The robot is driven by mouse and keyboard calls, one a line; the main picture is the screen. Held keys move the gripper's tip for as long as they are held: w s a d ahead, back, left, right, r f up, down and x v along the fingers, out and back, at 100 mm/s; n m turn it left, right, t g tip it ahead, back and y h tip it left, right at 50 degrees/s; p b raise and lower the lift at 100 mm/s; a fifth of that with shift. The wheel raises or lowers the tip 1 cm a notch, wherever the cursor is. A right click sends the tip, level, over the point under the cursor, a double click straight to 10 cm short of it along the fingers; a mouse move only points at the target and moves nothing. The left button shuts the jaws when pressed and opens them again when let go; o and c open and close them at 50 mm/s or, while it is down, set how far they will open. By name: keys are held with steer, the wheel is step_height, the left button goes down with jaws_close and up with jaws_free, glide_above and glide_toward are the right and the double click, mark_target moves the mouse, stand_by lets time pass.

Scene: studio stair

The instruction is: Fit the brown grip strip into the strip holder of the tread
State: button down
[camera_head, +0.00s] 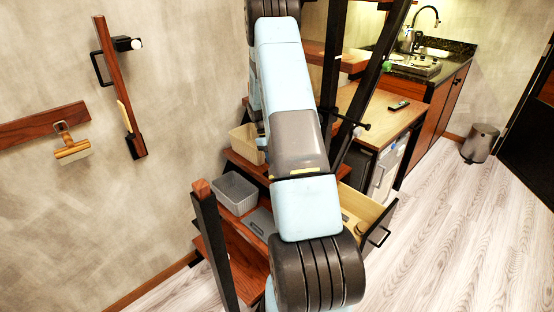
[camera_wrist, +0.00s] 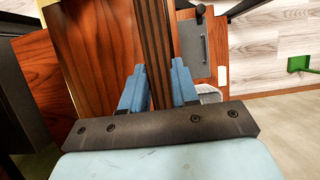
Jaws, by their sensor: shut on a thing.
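In the wrist view, my gripper (camera_wrist: 159,80) is shut on the long brown grip strip (camera_wrist: 153,38), which has dark lengthwise grooves and runs away from the jaws. A reddish-brown wooden tread (camera_wrist: 92,45) lies below and left of the strip in that view. In the head view, my arm covers my gripper and the strip. Stair treads (camera_head: 240,254) show there to the left of the arm. I cannot clearly make out the strip holder, nor tell whether the strip touches it.
A grey bin (camera_head: 235,191) and a beige bin (camera_head: 243,143) stand on the treads. A grey flat-faced item (camera_wrist: 191,42) lies right of the strip. An open drawer (camera_head: 369,212) juts out on the right.

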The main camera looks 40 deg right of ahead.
steer(key=shift+f, duration=0.2)
steer(key=shift+f, duration=2.5)
steer(key=c, duration=0.8)
jaws_free()
steer(key=v, duration=1.3)
steer(key=shift+w+r, duration=0.2)
steer(key=shift+r, duration=0.05)
